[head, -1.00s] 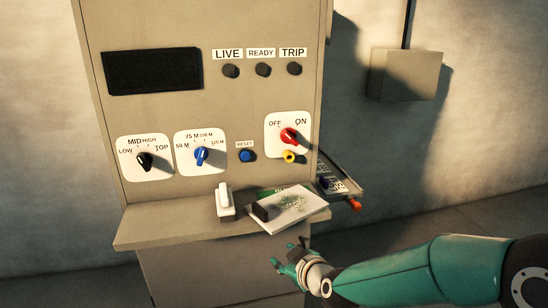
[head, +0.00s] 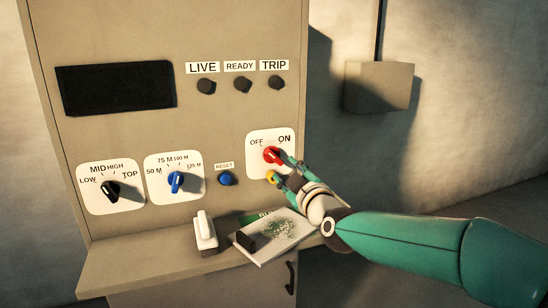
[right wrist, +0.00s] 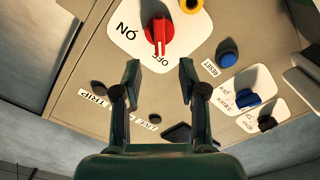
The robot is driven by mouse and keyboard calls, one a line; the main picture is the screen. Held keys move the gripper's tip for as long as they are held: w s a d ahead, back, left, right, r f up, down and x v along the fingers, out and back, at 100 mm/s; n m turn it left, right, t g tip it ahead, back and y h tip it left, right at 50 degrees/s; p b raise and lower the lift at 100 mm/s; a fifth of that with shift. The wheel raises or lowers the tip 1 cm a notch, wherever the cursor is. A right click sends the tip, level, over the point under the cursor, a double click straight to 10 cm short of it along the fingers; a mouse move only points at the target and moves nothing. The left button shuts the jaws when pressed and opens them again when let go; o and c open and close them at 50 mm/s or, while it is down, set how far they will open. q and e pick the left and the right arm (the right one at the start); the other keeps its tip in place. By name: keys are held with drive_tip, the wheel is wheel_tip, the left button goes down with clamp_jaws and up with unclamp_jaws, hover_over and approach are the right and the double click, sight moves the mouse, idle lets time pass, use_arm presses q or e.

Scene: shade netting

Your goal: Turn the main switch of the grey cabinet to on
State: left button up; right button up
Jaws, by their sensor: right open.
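The grey cabinet (head: 110,140) stands in front of me. Its main switch, a red knob (head: 272,155), sits on a white plate marked OFF and ON. In the right wrist view, the pale line on the red knob (right wrist: 159,32) points toward OFF. My right gripper (head: 284,169) is at the plate's right side, beside the red knob. In the right wrist view its two fingers (right wrist: 160,72) are apart with nothing between them, and the knob is just beyond the tips. I cannot tell whether a finger touches it. My left gripper is not in view.
A yellow button (head: 271,177) sits just below the red knob, close to my fingers. A blue reset button (head: 225,179) and two rotary selectors are further left. The ledge (head: 150,262) below holds a white switch-like item (head: 204,231) and a clipboard-like sheet (head: 275,236).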

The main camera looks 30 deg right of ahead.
sight(274, 159)
drive_tip(key=p+x, duration=0.1)
drive_tip(key=x, duration=0.8)
drive_tip(key=shift+p, duration=0.4)
drive_tip(key=shift+a+f, duration=0.1)
clamp_jaws()
